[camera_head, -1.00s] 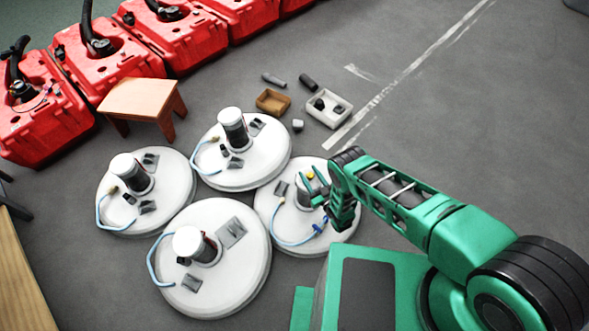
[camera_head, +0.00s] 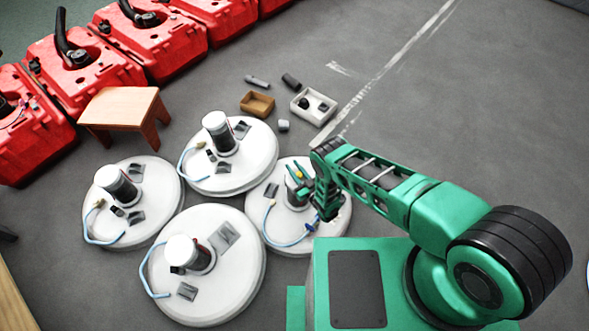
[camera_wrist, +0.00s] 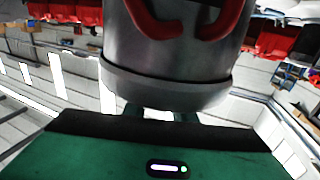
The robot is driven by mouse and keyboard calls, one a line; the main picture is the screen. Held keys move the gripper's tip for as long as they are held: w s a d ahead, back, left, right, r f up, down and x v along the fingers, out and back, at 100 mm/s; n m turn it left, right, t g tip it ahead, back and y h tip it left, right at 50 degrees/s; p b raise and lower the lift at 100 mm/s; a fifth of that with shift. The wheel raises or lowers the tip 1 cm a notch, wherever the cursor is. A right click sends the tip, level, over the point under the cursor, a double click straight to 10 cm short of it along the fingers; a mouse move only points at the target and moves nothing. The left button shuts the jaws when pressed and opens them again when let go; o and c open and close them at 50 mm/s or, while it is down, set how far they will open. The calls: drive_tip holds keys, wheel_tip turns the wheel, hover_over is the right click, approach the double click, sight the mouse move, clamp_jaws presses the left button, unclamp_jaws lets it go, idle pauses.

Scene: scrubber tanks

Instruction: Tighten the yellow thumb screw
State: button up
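The yellow thumb screw (camera_head: 298,174) is a small yellow spot at the top of the grey canister (camera_head: 292,199) on the right-hand white disc (camera_head: 263,232) in the head view. My gripper (camera_head: 297,177) is at that canister's top, with its green fingers spread around or just beside the yellow spot. I cannot tell if they touch it. In the wrist view a grey metal cylinder (camera_wrist: 175,75) with red curved parts fills the middle and hides most of the fingers. The screw does not show there.
Three more white discs with canisters stand close by, the nearest at front left (camera_head: 225,290). A blue hose (camera_head: 275,238) with a blue fitting lies on the right disc. Behind are an orange stool (camera_head: 122,105), a brown tray (camera_head: 257,104), a white tray (camera_head: 313,106) and red tanks (camera_head: 85,75).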

drive_tip(key=shift+w+d+m+t+h, duration=0.1)
drive_tip(key=shift+d+m+t+h, duration=0.2)
drive_tip(key=shift+m+t+h, duration=0.6)
drive_tip(key=shift+g, duration=0.3)
drive_tip(key=o, duration=1.1)
